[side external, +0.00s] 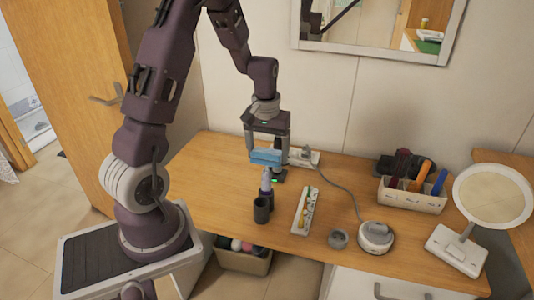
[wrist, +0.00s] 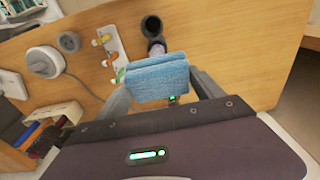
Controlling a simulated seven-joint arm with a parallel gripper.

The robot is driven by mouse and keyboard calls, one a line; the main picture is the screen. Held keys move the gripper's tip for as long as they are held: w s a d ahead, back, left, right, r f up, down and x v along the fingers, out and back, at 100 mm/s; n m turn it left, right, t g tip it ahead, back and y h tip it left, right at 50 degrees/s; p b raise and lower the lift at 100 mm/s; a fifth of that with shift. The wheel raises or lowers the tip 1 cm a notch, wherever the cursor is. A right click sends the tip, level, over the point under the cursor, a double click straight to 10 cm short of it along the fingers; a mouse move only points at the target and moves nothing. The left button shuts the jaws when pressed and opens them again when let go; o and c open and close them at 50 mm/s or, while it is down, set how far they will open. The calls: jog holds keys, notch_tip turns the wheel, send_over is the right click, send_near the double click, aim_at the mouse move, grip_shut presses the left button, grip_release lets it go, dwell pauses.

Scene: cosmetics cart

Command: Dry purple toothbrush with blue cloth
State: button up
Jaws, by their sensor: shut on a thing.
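My gripper (side external: 267,155) is shut on the folded blue cloth (side external: 264,156) and holds it above the wooden counter. In the wrist view the cloth (wrist: 157,78) spans the space between the fingers (wrist: 158,92). A pale purple upright thing (side external: 266,180), apparently the toothbrush, shows directly below the cloth, behind the dark cup. A small part of it shows beyond the cloth's edge in the wrist view (wrist: 157,48). The cloth hides its upper part, and I cannot tell whether they touch. The dark cup (side external: 261,211) stands upright close in front of it.
A narrow white tray (side external: 297,225) with small colourful items lies right of the cup. A small grey cup (side external: 338,239) and a round white device (side external: 375,238) stand farther right. A caddy of brushes (side external: 412,199) and a round mirror (side external: 493,196) are beyond. The counter's left side is clear.

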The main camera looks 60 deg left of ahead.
jog(key=shift+w+a, duration=0.25)
jog(key=shift+a, duration=0.05)
jog(key=shift+s+d+f, duration=0.15)
jog(key=shift+s+d, duration=0.65)
jog(key=shift+d, duration=0.05)
jog(key=shift+c, duration=0.7)
jog(key=shift+w+a, duration=0.8)
jog(key=shift+s+d, duration=0.75)
jog(key=shift+s, duration=0.05)
notch_tip(320, 180, up, 7)
jog(key=shift+d+f, duration=0.1)
jog(key=shift+d, duration=0.05)
